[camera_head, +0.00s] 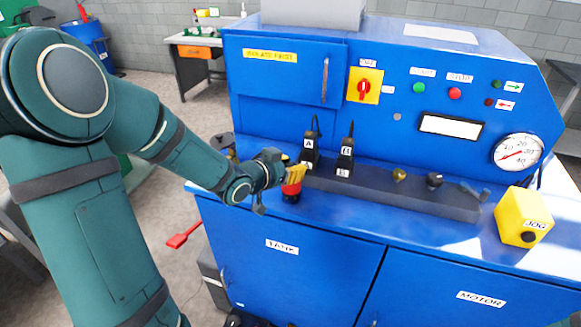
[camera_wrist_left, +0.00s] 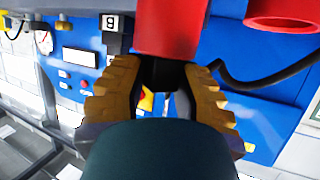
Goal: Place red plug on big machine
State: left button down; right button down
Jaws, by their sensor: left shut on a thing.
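My left gripper (camera_head: 297,175) is at the left end of the machine's dark front ledge, beside the black lever marked A. Its yellow fingers (camera_wrist_left: 160,95) are shut on the red plug (camera_wrist_left: 170,25), which shows as a red block at the top of the left wrist view. In the head view a red piece with a dark lower part (camera_head: 291,189) shows just under the fingers. The big machine (camera_head: 290,225) is a blue cabinet with a control panel. The plug's far end is cut off in the wrist view. My right gripper is out of view.
Black levers A (camera_head: 309,148) and B (camera_head: 346,155) stand on the dark ledge (camera_head: 400,192), with small knobs to their right. A yellow JOG box (camera_head: 524,217) is at the right. A second red hollow piece (camera_wrist_left: 285,15) shows at the wrist view's top right.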

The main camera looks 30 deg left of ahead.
pick_arm(q)
jog(key=c, duration=0.8)
grip_release()
jog(key=shift+f, duration=0.15)
jog(key=shift+s+r, duration=0.15)
jog(key=shift+r, duration=0.2)
jog(key=shift+v, duration=5.85)
jog(key=shift+f, duration=0.1)
